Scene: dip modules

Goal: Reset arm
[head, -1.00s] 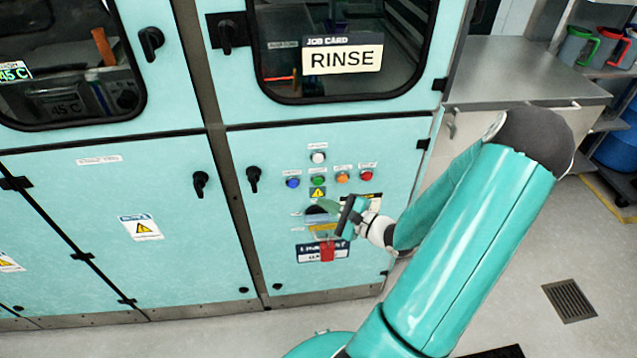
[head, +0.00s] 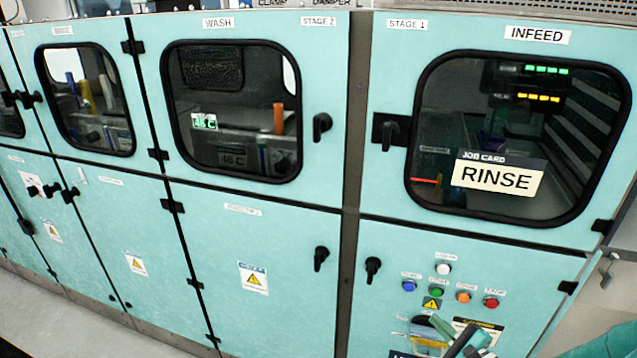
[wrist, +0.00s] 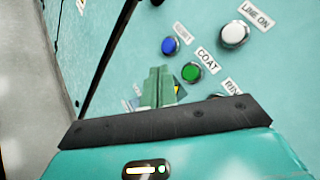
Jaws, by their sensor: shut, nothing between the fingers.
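My gripper (wrist: 158,84) shows in the wrist view with its green fingers together and nothing between them. It is in front of the teal control panel (wrist: 120,52), below the blue button (wrist: 170,46) and left of the green button (wrist: 191,72). I cannot tell whether the fingertips touch the panel.
A white button (head: 443,269), an orange button (head: 463,297) and a red button (head: 491,303) are on the panel. Above is the INFEED window (head: 515,120) with a RINSE card (head: 497,178). Black handles (head: 373,268) stick out from the doors.

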